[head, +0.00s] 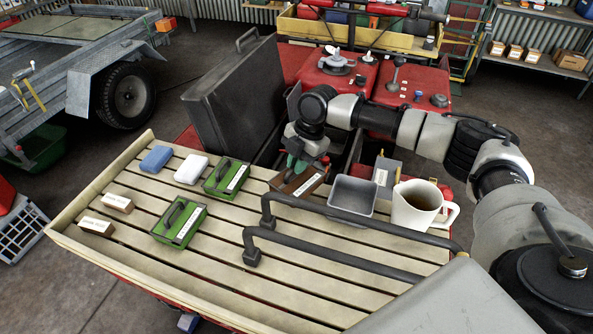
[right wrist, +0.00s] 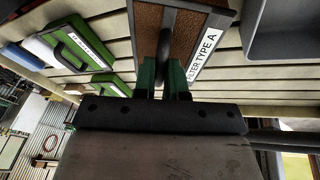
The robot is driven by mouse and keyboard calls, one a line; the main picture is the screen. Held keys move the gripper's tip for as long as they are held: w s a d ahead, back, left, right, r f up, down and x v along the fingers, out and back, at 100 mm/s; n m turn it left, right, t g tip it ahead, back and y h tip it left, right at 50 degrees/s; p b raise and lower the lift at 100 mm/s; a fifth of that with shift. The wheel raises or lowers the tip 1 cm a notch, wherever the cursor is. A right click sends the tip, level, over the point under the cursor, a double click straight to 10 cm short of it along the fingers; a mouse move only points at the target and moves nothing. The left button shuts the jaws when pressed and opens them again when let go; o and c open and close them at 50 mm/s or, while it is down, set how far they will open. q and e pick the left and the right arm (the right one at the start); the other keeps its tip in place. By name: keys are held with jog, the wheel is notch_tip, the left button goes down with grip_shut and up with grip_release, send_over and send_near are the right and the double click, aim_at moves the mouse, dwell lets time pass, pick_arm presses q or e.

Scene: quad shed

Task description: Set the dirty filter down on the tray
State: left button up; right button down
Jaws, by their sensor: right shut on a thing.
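The dirty filter (head: 309,184) is a dark-framed block with a brown face and a white label, which reads "FILTER TYPE A" in the right wrist view (right wrist: 190,30). My right gripper (head: 297,164) is shut on its dark handle, with green fingers on either side of it in the right wrist view (right wrist: 165,80). The filter is at the far edge of the slatted wooden deck; I cannot tell whether it touches the slats. A grey open-topped metal tray (head: 353,194) is just right of the filter and looks empty. My left gripper is not in view.
Two green filters (head: 180,220) with handles lie on the slatted deck (head: 200,265), beside blue (head: 156,159) and white (head: 191,169) blocks. A mug (head: 416,206) stands right of the tray. Black bars (head: 330,253) cross the front. A large black panel (head: 236,100) stands behind.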

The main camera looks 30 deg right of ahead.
aim_at(310, 172)
notch_tip(310, 172, down, 4)
jog(key=shift+s+a+r+p, duration=0.1)
jog(key=shift+s+r+p, duration=0.05)
jog(key=shift+p, duration=0.5)
jog(key=shift+f, duration=0.3)
jog(key=c, duration=1.2)
grip_release()
jog(key=shift+r, duration=0.1)
jog(key=b+v, duration=0.3)
jog(key=v, duration=0.9)
